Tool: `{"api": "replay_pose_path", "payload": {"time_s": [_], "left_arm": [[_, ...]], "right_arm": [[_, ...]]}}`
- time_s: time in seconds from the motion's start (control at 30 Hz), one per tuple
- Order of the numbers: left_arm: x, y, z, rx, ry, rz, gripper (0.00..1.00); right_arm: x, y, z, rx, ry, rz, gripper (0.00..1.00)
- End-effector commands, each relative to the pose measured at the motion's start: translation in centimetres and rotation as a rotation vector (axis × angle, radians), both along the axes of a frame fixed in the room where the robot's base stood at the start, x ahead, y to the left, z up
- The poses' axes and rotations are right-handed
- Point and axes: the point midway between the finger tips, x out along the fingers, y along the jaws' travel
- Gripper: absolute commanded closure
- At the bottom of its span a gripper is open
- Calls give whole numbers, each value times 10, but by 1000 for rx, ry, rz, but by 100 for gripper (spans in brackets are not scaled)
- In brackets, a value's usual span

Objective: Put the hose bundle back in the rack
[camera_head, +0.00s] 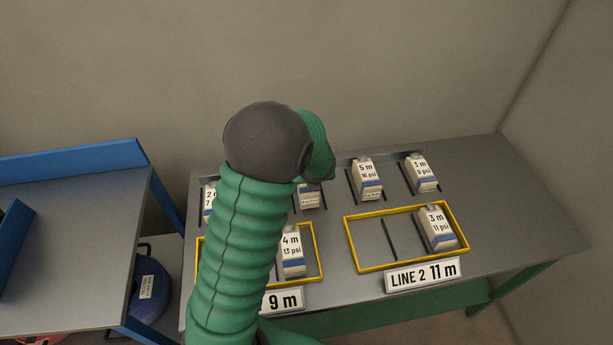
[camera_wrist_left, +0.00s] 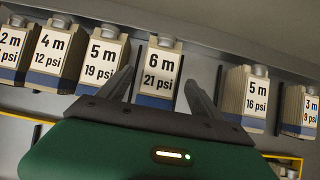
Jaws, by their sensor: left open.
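A blue coiled hose bundle (camera_head: 149,288) with a white tag sits low at the left, beside the grey bench's legs; the green arm does not touch it. My left gripper (camera_wrist_left: 158,75) is open in the wrist view, with its fingers on either side of the pale block marked 6 m 21 psi (camera_wrist_left: 160,68). I cannot tell whether the fingers touch it. In the head view my green arm hides most of this gripper, and the block (camera_head: 308,197) shows partly below the wrist. My right gripper is not in view.
Other labelled blocks stand in slots, such as 5 m 16 psi (camera_head: 367,178) and 3 m 9 psi (camera_head: 421,172). A yellow frame (camera_head: 357,258) at LINE 2 11 m holds a 3 m 11 psi block (camera_head: 437,228), with its left part empty. A blue-edged bench (camera_head: 75,240) stands left.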

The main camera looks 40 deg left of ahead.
Motion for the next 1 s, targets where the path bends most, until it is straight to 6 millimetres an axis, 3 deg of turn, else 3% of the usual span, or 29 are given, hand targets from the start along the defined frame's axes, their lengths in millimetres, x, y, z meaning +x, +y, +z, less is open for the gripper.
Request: {"api": "replay_pose_path", "payload": {"time_s": [0.03, 0.13, 0.27, 0.37, 0.47, 0.6, 0.7, 0.83, 1.0], "left_arm": [[-4, -5, 16, 0, -3, -2, 26], [-11, -14, 32, 0, -1, -1, 26], [-16, -21, 42, -4, -2, 7, 26], [-27, -39, 44, -90, -57, 147, 26], [-54, -82, 43, -316, -188, 541, 26], [-105, -155, 42, -667, -349, 1297, 26], [-134, -193, 41, -814, -400, 1753, 26], [-152, -217, 41, -881, -420, 2065, 26], [-154, -219, 40, -887, -424, 2108, 26]], "right_arm": [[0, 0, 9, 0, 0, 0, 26], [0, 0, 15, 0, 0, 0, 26], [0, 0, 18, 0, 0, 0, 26], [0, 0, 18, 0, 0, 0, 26], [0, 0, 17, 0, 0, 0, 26], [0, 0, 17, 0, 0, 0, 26], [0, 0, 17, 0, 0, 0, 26], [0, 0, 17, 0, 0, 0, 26], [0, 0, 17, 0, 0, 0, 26]]}}
